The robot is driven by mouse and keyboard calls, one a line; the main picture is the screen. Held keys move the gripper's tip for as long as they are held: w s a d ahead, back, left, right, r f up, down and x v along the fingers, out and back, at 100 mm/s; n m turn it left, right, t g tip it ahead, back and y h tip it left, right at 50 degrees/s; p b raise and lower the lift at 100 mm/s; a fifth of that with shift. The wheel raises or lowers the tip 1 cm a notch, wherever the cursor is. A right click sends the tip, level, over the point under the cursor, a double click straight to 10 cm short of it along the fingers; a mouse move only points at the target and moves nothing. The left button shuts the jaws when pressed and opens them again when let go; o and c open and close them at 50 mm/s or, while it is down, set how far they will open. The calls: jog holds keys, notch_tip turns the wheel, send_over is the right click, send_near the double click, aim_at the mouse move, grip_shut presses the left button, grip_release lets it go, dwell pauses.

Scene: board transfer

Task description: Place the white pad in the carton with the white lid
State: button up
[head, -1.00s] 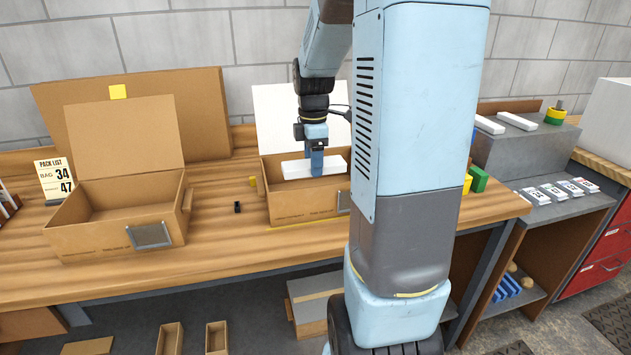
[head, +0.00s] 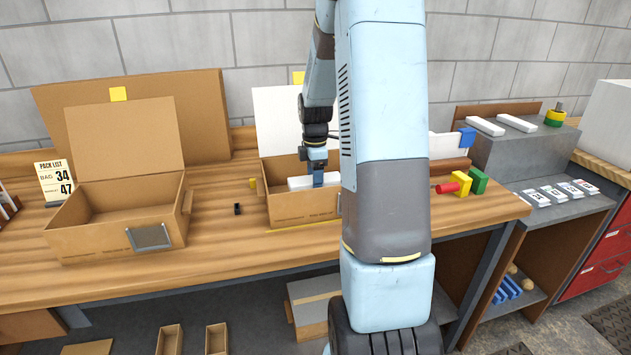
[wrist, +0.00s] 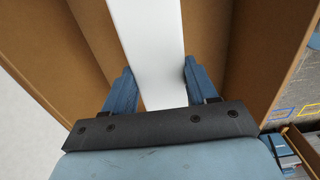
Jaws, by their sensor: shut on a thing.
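The white pad (head: 300,183) is a long white bar, held level inside the open carton with the white lid (head: 290,208). The carton's white lid (head: 279,122) stands raised at the back. My gripper (head: 318,178) is shut on the pad from above. In the wrist view, the pad (wrist: 150,45) lies between the two blue fingers of my gripper (wrist: 158,88), with brown carton walls on both sides. The pad sits below the carton's rim; I cannot tell whether it touches the floor. My arm hides the carton's right end.
An open brown-lidded carton (head: 80,240) stands at left by a pack list card (head: 54,181). A small black block (head: 237,209) lies between the cartons. Green (head: 478,181), yellow and red blocks lie at right. White bars (head: 486,126) rest on the grey shelf.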

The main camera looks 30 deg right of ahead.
jog(key=shift+f, duration=0.7)
jog(key=shift+f, duration=0.6)
jog(key=o, duration=1)
jog(key=shift+r, duration=0.1)
notch_tip(320, 180, up, 12)
jog(key=s+a+r+m+t, duration=0.2)
jog(key=s+a+r+m, duration=0.5)
jog(key=s+a+r, duration=0.35)
jog(key=s+a+m+t, duration=0.1)
jog(key=s+a+m, duration=0.1)
jog(key=s, duration=0.3)
jog(key=s+a+m+t, duration=0.1)
jog(key=s+a+m, duration=0.2)
jog(key=s, duration=0.2)
jog(key=s+a+r+m+t, duration=0.1)
jog(key=s+a+m, duration=0.1)
jog(key=s, duration=0.3)
jog(key=shift+s+a+m+t, duration=0.1)
jog(key=shift+a+m+t, duration=0.2)
jog(key=shift+a+m, duration=0.1)
